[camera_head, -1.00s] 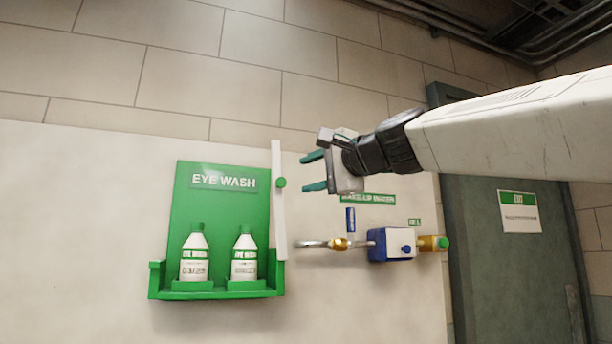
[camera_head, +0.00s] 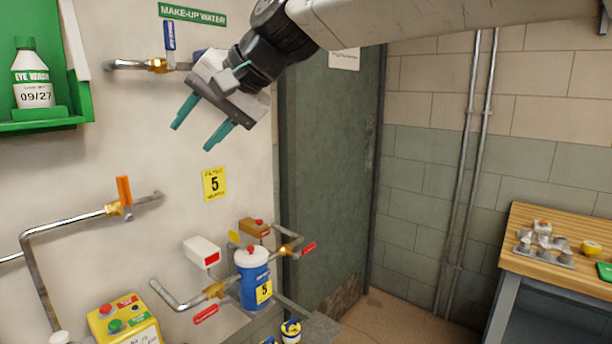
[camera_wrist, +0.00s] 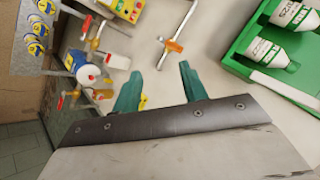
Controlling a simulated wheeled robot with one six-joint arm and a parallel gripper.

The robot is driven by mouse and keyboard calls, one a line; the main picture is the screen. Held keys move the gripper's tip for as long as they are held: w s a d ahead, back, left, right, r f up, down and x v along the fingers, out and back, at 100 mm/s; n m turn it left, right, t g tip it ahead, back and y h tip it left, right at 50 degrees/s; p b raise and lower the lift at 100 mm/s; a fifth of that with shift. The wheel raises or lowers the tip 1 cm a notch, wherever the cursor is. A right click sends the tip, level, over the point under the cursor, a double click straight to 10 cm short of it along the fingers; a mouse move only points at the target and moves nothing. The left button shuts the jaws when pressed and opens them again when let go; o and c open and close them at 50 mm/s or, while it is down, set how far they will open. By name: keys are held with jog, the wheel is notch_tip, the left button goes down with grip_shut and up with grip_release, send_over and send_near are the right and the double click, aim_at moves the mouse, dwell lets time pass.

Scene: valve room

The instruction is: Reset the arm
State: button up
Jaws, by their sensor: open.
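My gripper (camera_head: 195,124) is in the upper left of the head view, with its two teal fingers apart and nothing between them. It points down and left, in front of the white wall panel (camera_head: 100,160). In the wrist view the open fingers (camera_wrist: 155,90) also stand apart and empty. My arm reaches in from the top right of the head view.
A green eye wash shelf (camera_head: 45,122) with a bottle (camera_head: 32,75) is at left. Pipes with an orange-handled valve (camera_head: 124,192), a blue filter (camera_head: 252,278) and a yellow button box (camera_head: 125,322) are below. A door (camera_head: 330,170) and a wooden bench (camera_head: 560,235) stand to the right.

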jog(key=s+d+f+h, duration=0.2)
jog(key=d+f, duration=0.3)
jog(key=d, duration=0.2)
jog(key=s+d+f+g+h, duration=0.1)
jog(key=s+d+f, duration=0.25)
jog(key=d, duration=0.45)
jog(key=s+d+f+h, duration=0.2)
jog(key=d+f, duration=0.3)
jog(key=d, duration=0.2)
jog(key=s+d+f+m+h, duration=0.1)
jog(key=s+d+f, duration=0.4)
jog(key=d, duration=0.5)
jog(key=s+d+f+m+h, duration=0.1)
jog(key=s+d+f+h, duration=0.2)
jog(key=s+d+f, duration=0.3)
jog(key=s+d, duration=0.4)
jog(key=d, duration=0.1)
jog(key=shift+s+f+m+g, duration=0.15)
jog(key=shift+s+m+g, duration=0.05)
jog(key=shift+m+g, duration=0.1)
